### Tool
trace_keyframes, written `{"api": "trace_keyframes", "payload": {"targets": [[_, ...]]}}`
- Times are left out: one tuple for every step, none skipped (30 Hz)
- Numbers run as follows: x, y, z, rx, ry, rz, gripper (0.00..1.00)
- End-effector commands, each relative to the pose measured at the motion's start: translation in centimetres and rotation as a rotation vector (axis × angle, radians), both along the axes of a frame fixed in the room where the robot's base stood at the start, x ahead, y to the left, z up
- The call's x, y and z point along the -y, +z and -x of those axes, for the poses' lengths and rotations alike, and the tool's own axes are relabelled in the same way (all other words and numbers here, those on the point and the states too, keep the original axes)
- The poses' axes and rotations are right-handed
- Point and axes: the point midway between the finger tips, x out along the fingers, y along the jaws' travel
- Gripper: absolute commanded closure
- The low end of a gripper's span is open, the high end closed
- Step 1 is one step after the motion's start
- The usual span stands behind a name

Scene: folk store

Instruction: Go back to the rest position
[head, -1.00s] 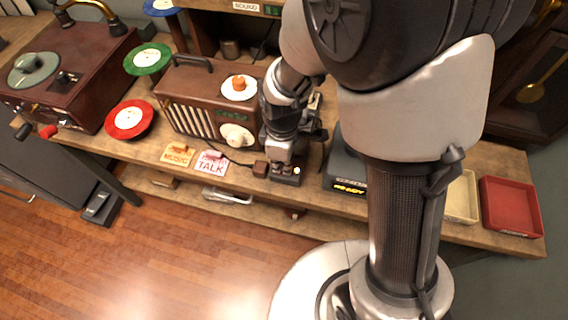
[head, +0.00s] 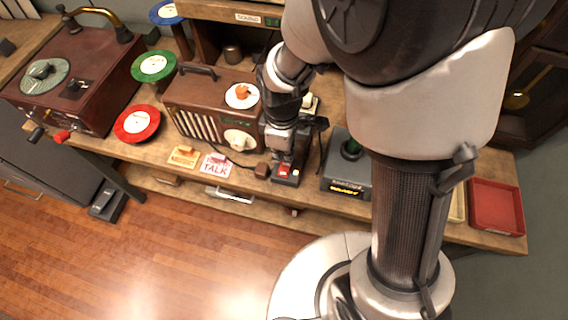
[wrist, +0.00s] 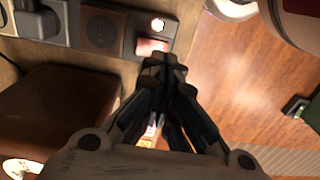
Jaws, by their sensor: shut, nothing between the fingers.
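My gripper (head: 281,157) is shut and empty in the head view. It points down beside the brown radio (head: 205,108), just above or behind a small dark switch box with a red key (head: 286,171). The head view does not show clearly whether the two touch. In the wrist view my gripper's fingertips (wrist: 165,61) are together. The red key (wrist: 152,47) lies just beyond them, next to a lit round lamp (wrist: 157,24).
A red tray (head: 497,207) lies at the bench's right end. Left are the record player (head: 75,75), coloured discs and two cards, MUSIC (head: 183,157) and TALK (head: 215,165). Open wooden floor lies in front.

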Motion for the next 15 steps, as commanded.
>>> {"api": "trace_keyframes", "payload": {"targets": [[0.01, -0.05, 0.01, 0.000, 0.000, 0.000, 1.00], [0.01, -0.08, 0.01, 0.000, 0.000, 0.000, 1.00], [0.01, -0.10, 0.01, 0.000, 0.000, 0.000, 1.00], [0.01, -0.10, 0.01, 0.000, 0.000, 0.000, 1.00], [0.01, -0.11, 0.01, 0.000, 0.000, 0.000, 1.00], [0.01, -0.11, 0.01, 0.000, 0.000, 0.000, 1.00], [0.01, -0.11, 0.01, 0.000, 0.000, 0.000, 1.00], [0.01, -0.11, 0.01, 0.000, 0.000, 0.000, 1.00], [0.01, -0.11, 0.01, 0.000, 0.000, 0.000, 1.00], [0.01, -0.11, 0.01, 0.000, 0.000, 0.000, 1.00], [0.01, -0.11, 0.01, 0.000, 0.000, 0.000, 1.00], [0.01, -0.11, 0.01, 0.000, 0.000, 0.000, 1.00], [0.01, -0.10, 0.01, 0.000, 0.000, 0.000, 1.00], [0.03, -0.02, 0.01, 0.001, -0.002, -0.001, 1.00], [0.10, 0.24, -0.02, 0.005, -0.010, -0.001, 1.00]]}}
